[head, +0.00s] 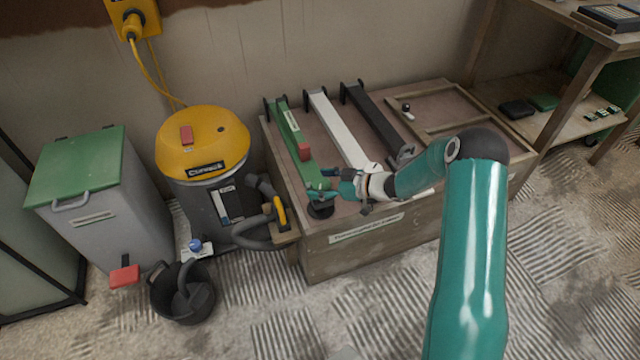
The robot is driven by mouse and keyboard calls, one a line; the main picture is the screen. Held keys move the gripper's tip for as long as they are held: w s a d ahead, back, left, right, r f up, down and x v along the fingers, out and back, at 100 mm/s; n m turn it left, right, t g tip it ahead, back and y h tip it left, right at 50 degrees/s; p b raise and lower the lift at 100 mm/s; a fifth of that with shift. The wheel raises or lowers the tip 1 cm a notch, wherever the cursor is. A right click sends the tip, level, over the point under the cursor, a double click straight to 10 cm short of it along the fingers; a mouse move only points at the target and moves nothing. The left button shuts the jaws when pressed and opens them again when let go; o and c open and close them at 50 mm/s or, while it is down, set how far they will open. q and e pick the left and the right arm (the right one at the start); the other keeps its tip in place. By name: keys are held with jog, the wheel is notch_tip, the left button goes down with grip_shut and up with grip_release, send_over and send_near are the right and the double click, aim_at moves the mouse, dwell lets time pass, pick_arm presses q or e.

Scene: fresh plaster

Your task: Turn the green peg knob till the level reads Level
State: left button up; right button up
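My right gripper (322,184) reaches in from the right at this near end, just above the dark part. Its fingers look spread, but they are small and I cannot tell whether they touch anything. They partly hide the rail's end. No level reading is legible. My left gripper is not in view.
A white rail (338,128) and a black rail (375,119) lie to the right on the box (350,248). A yellow-topped vacuum (203,143) stands close on the left, its hose near the box corner. A grey bin (105,215) and black bucket (190,300) stand further left.

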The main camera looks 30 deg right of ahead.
jog(key=v, duration=1.2)
jog(key=shift+f, duration=0.1)
jog(key=w+a+f+g+y, duration=0.1)
jog(key=w+a+y, duration=0.1)
jog(key=a, duration=0.8)
jog(key=w+a+f+g+y, duration=0.1)
jog(key=w+a+y, duration=0.1)
jog(key=a, duration=0.9)
jog(key=s+a+f+m+g+h, duration=0.1)
jog(key=s+a+f+m+h, duration=0.15)
jog(key=a+f, duration=0.45)
jog(key=s+a+f+m+g+h, duration=0.1)
jog(key=s+f+m+g+h, duration=0.25)
jog(key=s, duration=0.65)
jog(key=s+a+f+m+g+h, duration=0.1)
jog(key=s+f+m+g, duration=0.25)
jog(key=s+f, duration=0.45)
notch_tip(320, 180, up, 33)
jog(key=s+n+p, duration=0.1)
jog(key=s+p, duration=0.1)
jog(key=p, duration=2.8)
jog(key=shift+f+g, duration=0.2)
jog(key=shift+g, duration=0.2)
